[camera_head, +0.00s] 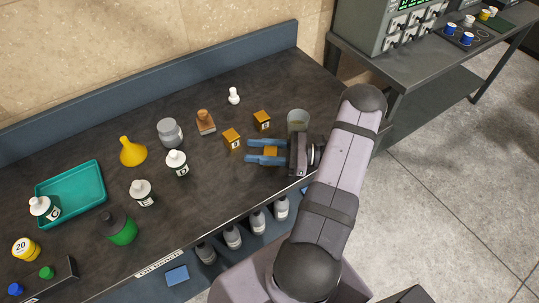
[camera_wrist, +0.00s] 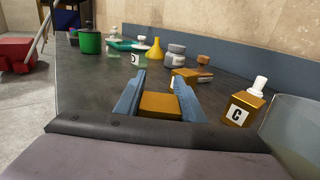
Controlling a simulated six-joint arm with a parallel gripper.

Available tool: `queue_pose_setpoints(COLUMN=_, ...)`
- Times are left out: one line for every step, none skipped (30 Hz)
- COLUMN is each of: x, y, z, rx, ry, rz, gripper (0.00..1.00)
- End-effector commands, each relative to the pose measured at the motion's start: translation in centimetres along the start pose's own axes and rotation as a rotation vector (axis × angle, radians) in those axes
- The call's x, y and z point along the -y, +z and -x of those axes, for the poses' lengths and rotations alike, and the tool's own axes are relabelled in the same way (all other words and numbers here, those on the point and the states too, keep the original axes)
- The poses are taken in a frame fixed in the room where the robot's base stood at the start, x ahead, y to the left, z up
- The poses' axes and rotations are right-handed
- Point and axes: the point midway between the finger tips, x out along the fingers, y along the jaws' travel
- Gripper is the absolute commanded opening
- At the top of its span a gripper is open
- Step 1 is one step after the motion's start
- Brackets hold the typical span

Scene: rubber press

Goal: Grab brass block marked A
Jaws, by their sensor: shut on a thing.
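My gripper (camera_head: 258,152) reaches left over the bench with its blue fingers closed on a brass block (camera_head: 271,152). The held block also shows between the fingers in the wrist view (camera_wrist: 160,104); no letter shows on its visible face. A second brass block (camera_head: 262,120) is up beside the gripper in the head view; in the wrist view a block marked C (camera_wrist: 242,108) stands right of the fingers. A third brass block (camera_head: 232,138) sits up and left of the fingertips, partly hidden by the right finger in the wrist view (camera_wrist: 187,74).
A clear glass beaker (camera_head: 297,119) stands close to the gripper. A wooden-topped stamp (camera_head: 205,121), grey jar (camera_head: 169,132), yellow funnel (camera_head: 132,151) and white bottles (camera_head: 177,162) stand further left, with a teal tray (camera_head: 88,180).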

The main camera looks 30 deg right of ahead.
Motion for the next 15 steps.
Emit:
queue_pose_setpoints(x=0.0, y=0.1, z=0.0, rx=0.002, ry=0.000, rz=0.001, gripper=0.00)
queue_pose_setpoints(x=0.0, y=0.1, z=0.0, rx=0.002, ry=0.000, rz=0.001, gripper=0.00)
queue_pose_setpoints(x=0.0, y=0.1, z=0.0, rx=0.002, ry=0.000, rz=0.001, gripper=0.00)
queue_pose_setpoints(x=0.0, y=0.1, z=0.0, rx=0.002, ry=0.000, rz=0.001, gripper=0.00)
queue_pose_setpoints(x=0.0, y=0.1, z=0.0, rx=0.002, ry=0.000, rz=0.001, gripper=0.00)
queue_pose_setpoints(x=0.0, y=0.2, z=0.0, rx=0.002, ry=0.000, rz=0.002, gripper=0.00)
queue_pose_setpoints(x=0.0, y=0.2, z=0.0, rx=0.002, ry=0.000, rz=0.002, gripper=0.00)
queue_pose_setpoints(x=0.1, y=0.3, z=0.0, rx=0.002, ry=0.000, rz=0.002, gripper=0.00)
queue_pose_setpoints(x=0.1, y=0.4, z=0.0, rx=0.001, ry=0.000, rz=0.002, gripper=0.00)
queue_pose_setpoints(x=0.1, y=0.5, z=0.0, rx=0.001, ry=0.000, rz=0.002, gripper=0.00)
queue_pose_setpoints(x=0.1, y=0.6, z=0.0, rx=0.001, ry=0.000, rz=0.003, gripper=0.00)
queue_pose_setpoints(x=0.1, y=0.8, z=0.0, rx=0.001, ry=0.000, rz=0.003, gripper=0.00)
queue_pose_setpoints(x=0.1, y=0.9, z=0.0, rx=0.001, ry=0.000, rz=0.002, gripper=0.00)
queue_pose_setpoints(x=0.1, y=1.1, z=0.0, rx=0.002, ry=0.000, rz=0.002, gripper=0.00)
queue_pose_setpoints(x=0.1, y=1.4, z=0.0, rx=0.001, ry=0.000, rz=0.002, gripper=0.00)
